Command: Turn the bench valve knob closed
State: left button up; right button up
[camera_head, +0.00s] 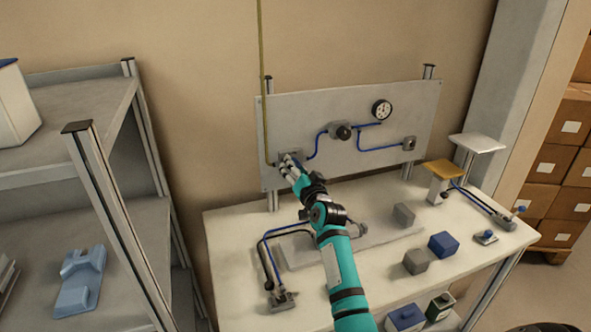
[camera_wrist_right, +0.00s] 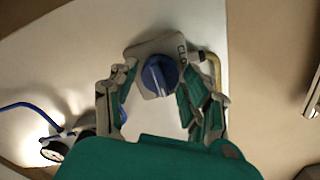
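The valve knob (camera_wrist_right: 159,75) is blue and round with a raised grip ridge. It sits on a grey plate (camera_wrist_right: 146,51) marked with letters starting "CLO", partly hidden by a finger. My right gripper (camera_wrist_right: 157,84) is open, with one finger on each side of the knob. Gaps show on the left side; on the right I cannot tell whether the finger touches. In the head view my right gripper (camera_head: 290,167) is at the left part of the upright panel (camera_head: 305,112) and hides most of the knob. My left gripper is not in view.
A pressure gauge (camera_head: 382,109) and a dark round fitting (camera_head: 342,132) with blue hoses are on the panel. The bench (camera_head: 232,235) holds grey blocks (camera_head: 403,215) and a blue block (camera_head: 443,244). A yellow pipe (camera_head: 263,80) runs down beside the valve. A shelf (camera_head: 75,115) stands left.

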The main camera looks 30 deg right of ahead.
jog(key=c, duration=0.8)
jog(key=shift+o, duration=0.2)
jog(key=shift+n+p, duration=1.1)
jog(key=shift+n, duration=7.8)
jog(key=o, duration=1.2)
